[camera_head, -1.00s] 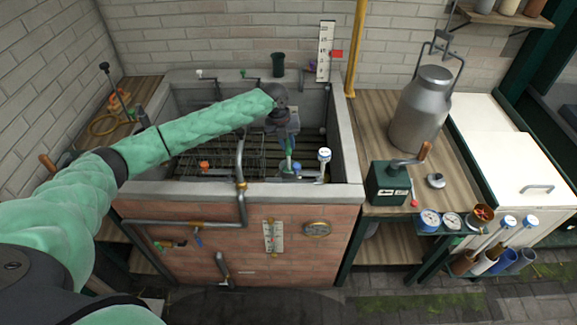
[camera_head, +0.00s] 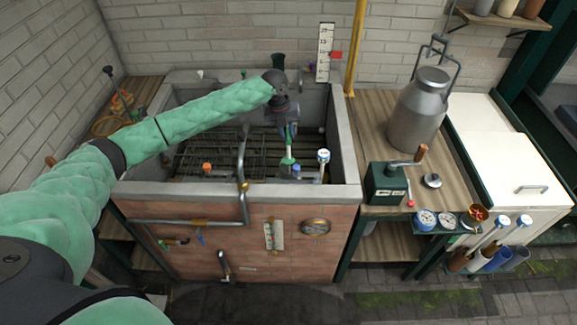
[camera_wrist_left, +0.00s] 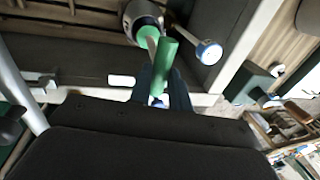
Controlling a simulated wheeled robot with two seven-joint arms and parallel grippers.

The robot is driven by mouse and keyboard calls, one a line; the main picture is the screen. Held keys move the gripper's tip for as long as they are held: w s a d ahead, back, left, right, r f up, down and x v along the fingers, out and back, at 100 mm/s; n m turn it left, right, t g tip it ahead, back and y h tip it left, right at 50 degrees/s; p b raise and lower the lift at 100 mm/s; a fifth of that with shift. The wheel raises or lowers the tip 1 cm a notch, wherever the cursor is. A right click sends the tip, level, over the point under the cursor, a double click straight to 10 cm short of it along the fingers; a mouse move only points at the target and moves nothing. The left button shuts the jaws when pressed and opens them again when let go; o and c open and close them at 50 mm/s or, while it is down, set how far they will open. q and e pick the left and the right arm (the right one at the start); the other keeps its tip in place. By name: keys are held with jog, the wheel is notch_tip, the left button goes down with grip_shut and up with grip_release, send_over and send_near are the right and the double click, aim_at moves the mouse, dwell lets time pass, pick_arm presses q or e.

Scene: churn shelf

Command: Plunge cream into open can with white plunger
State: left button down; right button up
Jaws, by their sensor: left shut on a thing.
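My left gripper (camera_head: 289,133) is over the right part of the stone trough, pointing down. In the left wrist view its fingers (camera_wrist_left: 163,88) are shut on a green plunger handle (camera_wrist_left: 167,62). The handle also shows as a small green piece below the hand in the head view (camera_head: 291,131). Just beyond the handle in the wrist view is a round metal can (camera_wrist_left: 131,14) with a green part at its mouth (camera_wrist_left: 149,32). I cannot tell how deep the plunger sits, and no cream is visible. My right gripper is not in view.
A large metal churn (camera_head: 416,115) and a dark green crank box (camera_head: 385,184) stand on the right bench. Pipes (camera_head: 243,165) cross the front rim.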

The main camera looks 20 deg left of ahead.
pick_arm(q)
jog(key=shift+r+p, duration=0.8)
jog(key=shift+r, duration=1.4)
notch_tip(320, 180, up, 7)
dwell(3.1)
